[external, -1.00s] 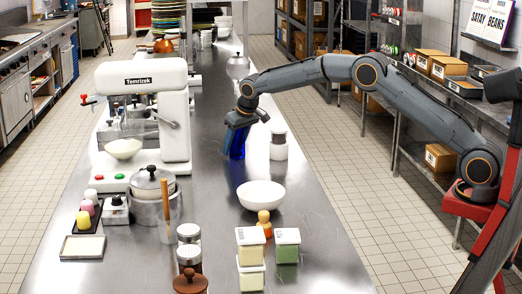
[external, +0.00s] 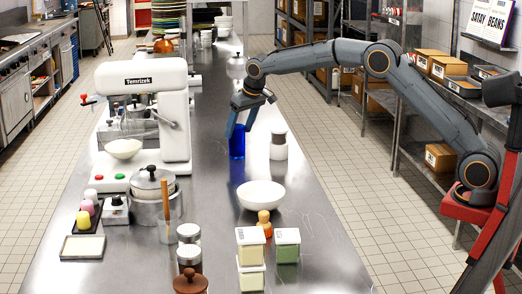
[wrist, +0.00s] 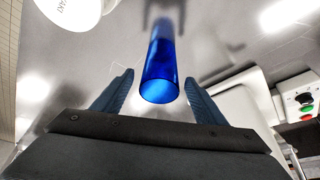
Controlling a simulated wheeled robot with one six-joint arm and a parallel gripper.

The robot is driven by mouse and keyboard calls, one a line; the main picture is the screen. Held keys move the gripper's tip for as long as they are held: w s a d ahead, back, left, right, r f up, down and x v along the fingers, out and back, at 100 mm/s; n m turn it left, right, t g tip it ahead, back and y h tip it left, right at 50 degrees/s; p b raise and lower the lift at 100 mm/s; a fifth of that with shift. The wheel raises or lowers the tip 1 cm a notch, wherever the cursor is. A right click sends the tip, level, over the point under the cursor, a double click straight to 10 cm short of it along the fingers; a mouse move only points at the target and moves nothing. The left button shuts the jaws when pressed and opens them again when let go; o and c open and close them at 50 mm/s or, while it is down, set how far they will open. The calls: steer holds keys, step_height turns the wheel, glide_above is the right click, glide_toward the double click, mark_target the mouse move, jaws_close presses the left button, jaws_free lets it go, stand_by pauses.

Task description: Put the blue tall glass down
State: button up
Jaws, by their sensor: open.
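A gap shows on both sides between the glass and the fingers.
A white jar (external: 278,146) stands close to the right of the glass. A white bowl (external: 261,195) is nearer the camera. The white mixer (external: 175,120) is to the left. Bare counter shows between the glass and the bowl.

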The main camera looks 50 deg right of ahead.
steer(key=shift+v, duration=2.2)
steer(key=s+d+f+g, duration=0.1)
steer(key=s+f, duration=0.4)
steer(key=s, duration=1.1)
steer(key=s+d+f+n+g, duration=0.1)
steer(key=s+d+f, duration=0.3)
steer(key=s, duration=1.3)
steer(key=s+d+f+g, duration=0.2)
steer(key=s+f, duration=0.5)
steer(key=s, duration=1)
steer(key=shift+d+f, duration=0.25)
steer(key=shift+d, duration=0.15)
steer(key=shift+s, duration=0.15)
